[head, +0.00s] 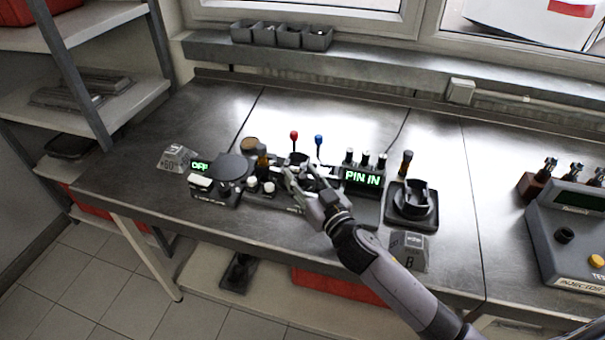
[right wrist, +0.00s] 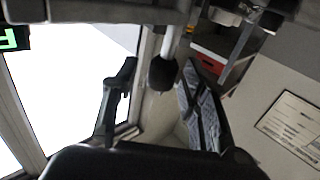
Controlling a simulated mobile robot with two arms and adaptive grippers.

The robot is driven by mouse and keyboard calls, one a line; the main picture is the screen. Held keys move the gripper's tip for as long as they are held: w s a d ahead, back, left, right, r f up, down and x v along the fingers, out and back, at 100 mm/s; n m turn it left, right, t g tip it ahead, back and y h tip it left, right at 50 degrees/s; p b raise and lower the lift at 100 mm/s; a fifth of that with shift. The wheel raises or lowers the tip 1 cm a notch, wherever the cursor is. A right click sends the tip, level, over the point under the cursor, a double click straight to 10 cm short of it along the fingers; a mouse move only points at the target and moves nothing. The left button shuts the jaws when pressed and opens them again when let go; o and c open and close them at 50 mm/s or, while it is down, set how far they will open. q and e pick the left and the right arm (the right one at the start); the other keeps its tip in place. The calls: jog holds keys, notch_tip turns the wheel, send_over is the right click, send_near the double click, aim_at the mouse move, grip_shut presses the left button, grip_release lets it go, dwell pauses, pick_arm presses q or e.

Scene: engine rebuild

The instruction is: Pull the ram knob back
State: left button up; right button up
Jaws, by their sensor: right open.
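My right gripper (head: 297,176) is over the middle of the bench fixture, its arm coming in from the lower right. In the right wrist view its two fingers (right wrist: 160,68) are open. A dark knob (right wrist: 162,75) on a pale metal rod shows between them, with a gap visible on each side. I take this as the ram knob. In the head view I cannot make it out clearly around the gripper. My left gripper is not in view.
A red-topped lever (head: 294,135) and a blue-topped lever (head: 319,139) stand just behind the gripper. A "PIN IN" display (head: 362,178) is to its right, and a round black holder (head: 411,204) is further right. A dark round plate (head: 233,167) lies left. The bench behind is clear.

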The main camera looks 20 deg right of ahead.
jog(key=shift+w, duration=0.15)
grip_shut()
dwell(0.5)
dwell(0.4)
